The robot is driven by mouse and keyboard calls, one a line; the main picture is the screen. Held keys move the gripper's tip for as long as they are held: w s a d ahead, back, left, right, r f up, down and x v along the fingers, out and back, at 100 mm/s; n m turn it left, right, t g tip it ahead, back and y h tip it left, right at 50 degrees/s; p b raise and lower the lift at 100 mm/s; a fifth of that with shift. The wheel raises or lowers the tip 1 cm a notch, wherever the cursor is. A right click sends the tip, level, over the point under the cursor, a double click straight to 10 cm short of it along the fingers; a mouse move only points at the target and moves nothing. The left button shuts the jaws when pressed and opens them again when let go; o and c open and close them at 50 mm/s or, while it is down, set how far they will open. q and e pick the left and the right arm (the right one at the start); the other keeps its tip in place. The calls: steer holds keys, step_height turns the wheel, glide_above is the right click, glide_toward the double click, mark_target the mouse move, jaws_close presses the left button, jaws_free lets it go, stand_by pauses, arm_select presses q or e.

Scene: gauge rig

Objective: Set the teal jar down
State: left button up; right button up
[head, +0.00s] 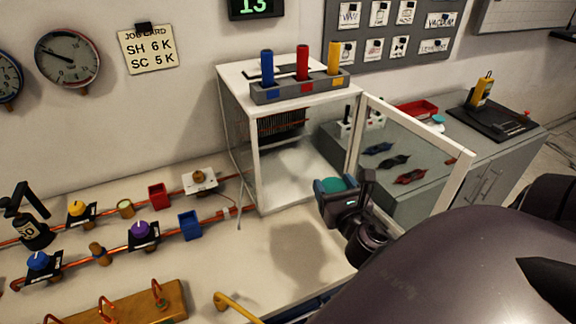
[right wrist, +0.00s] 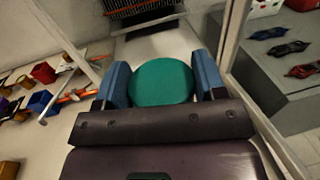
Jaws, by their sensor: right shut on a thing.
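The teal jar (right wrist: 162,82) shows as a round teal top between the two blue fingers of my right gripper (right wrist: 163,84) in the right wrist view. In the head view the jar (head: 338,185) is partly hidden by my right gripper (head: 340,188), which is shut on it. The gripper holds it in front of the open glass-sided cabinet (head: 262,208), just left of the swung-open door. A shadow falls on the bench below, so the jar looks raised. The jar's underside is hidden. My left gripper is not in view.
The cabinet's glass door (head: 468,165) stands open close to my right arm. A rack (head: 300,88) with blue, red and yellow handles sits on the cabinet. Copper pipes with valves (head: 140,232) run along the left bench. A wooden board (head: 140,305) lies in front. The bench (head: 265,245) before the cabinet is clear.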

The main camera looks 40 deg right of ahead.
steer(key=w+a+x, duration=0.1)
steer(key=a+x, duration=0.2)
steer(key=x, duration=1.5)
steer(key=shift+w+d+f+b, duration=0.1)
steer(key=shift+w+f+b, duration=0.2)
steer(key=shift+f, duration=0.8)
steer(key=shift+w+d+f+b, duration=0.15)
steer(key=shift+f+b, duration=0.3)
steer(key=shift+f, duration=0.65)
steer(key=shift+w+d+f+b, duration=0.15)
steer(key=shift+f+b, duration=0.2)
steer(key=shift+f, duration=0.8)
steer(key=shift+w+f, duration=0.2)
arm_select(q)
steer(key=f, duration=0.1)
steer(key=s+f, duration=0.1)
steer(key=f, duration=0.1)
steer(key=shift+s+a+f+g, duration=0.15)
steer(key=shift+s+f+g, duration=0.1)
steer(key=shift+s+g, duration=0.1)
arm_select(e)
steer(key=shift+r, duration=0.1)
